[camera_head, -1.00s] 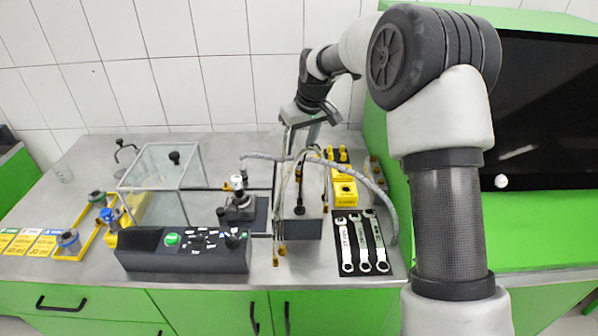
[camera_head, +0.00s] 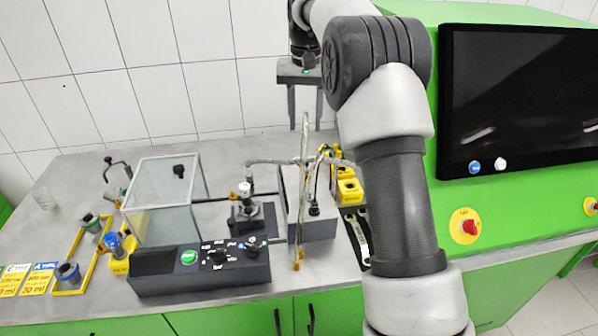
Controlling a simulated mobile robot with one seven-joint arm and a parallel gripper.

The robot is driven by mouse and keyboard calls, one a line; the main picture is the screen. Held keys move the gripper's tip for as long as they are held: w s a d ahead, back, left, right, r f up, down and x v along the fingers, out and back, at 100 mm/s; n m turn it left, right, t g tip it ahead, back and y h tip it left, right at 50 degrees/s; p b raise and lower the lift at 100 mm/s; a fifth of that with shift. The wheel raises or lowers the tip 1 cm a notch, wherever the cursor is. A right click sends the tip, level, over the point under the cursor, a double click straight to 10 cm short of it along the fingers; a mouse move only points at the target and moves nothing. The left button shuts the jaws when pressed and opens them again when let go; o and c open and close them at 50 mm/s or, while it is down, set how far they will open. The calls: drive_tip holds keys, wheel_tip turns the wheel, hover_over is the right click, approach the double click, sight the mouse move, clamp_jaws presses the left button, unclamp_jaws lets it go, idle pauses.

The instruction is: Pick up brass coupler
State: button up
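My gripper (camera_head: 305,108) is at the top centre, high over the back of the bench in front of the tiled wall. Its two fingers point down, are spread apart and hold nothing. Small brass-coloured ends (camera_head: 298,262) hang on hoses at the front of the grey box (camera_head: 318,228), below my gripper in the picture. I cannot tell whether one of these is the brass coupler. My arm hides part of the bench to the right of the box.
A clear box (camera_head: 163,200) and a dark control panel (camera_head: 200,262) stand left of the hoses. Yellow holders (camera_head: 348,190) and a wrench (camera_head: 358,235) are partly behind my arm. A green cabinet with a black screen (camera_head: 525,95) stands at right.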

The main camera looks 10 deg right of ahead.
sight(306, 165)
wheel_tip(306, 165, down, 11)
drive_tip(key=shift+d+f, duration=0.1)
drive_tip(key=shift+f, duration=0.05)
drive_tip(key=shift+w+d+f+p, duration=0.1)
drive_tip(key=shift+w+f+p, duration=0.15)
drive_tip(key=shift+f, duration=1.05)
drive_tip(key=shift+w+d+f+p, duration=0.1)
drive_tip(key=shift+w+f, duration=0.1)
drive_tip(key=shift+f, duration=1.1)
clamp_jaws()
